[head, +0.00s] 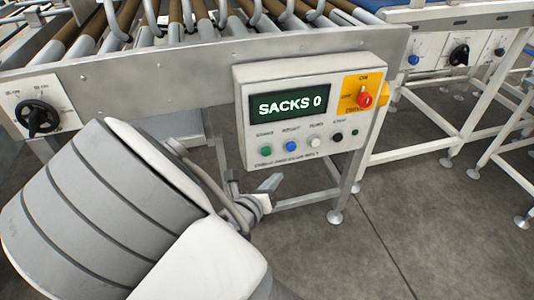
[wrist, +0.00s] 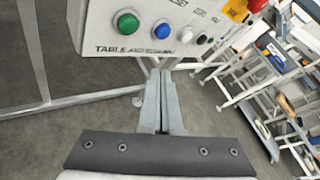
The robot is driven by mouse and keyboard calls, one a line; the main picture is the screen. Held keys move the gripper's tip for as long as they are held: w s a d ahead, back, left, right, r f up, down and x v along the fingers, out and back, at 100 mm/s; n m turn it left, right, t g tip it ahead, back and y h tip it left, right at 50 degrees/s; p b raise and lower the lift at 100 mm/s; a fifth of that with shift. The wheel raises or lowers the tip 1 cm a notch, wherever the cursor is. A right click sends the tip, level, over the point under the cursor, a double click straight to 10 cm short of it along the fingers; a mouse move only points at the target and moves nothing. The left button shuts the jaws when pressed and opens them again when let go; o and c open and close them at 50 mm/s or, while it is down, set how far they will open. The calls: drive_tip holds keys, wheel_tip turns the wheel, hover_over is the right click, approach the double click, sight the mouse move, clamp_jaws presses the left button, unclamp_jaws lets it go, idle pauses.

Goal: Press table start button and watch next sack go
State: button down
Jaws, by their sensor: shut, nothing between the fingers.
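A white control panel (head: 310,110) on the roller table's frame shows "SACKS 0" on its display (head: 289,103). Its button row holds a green button (head: 266,149), a blue one (head: 291,146), a white one (head: 314,142) and a black one (head: 338,137); their small labels are hard to read. In the wrist view the green button (wrist: 126,23) and blue button (wrist: 163,31) are up close. My gripper (wrist: 161,73) is shut and empty, its tips just below the panel's lower edge, apart from the buttons. In the head view it (head: 272,182) shows below the panel. No sack is in view.
A red knob on a yellow plate (head: 365,98) sits at the panel's upper right. The roller table (head: 190,67) runs behind, with a black dial (head: 38,117) at left. Another frame with controls (head: 459,55) stands at right. Grey floor lies open at lower right.

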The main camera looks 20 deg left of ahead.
sight(266, 152)
drive_tip(key=w+a, duration=0.3)
drive_tip(key=w, duration=0.2)
drive_tip(key=shift+w+a, duration=0.15)
drive_tip(key=shift+w, duration=0.05)
idle(2.0)
drive_tip(key=shift+w+a+p, duration=0.2)
drive_tip(key=shift+w+p, duration=0.1)
drive_tip(key=shift+w, duration=0.05)
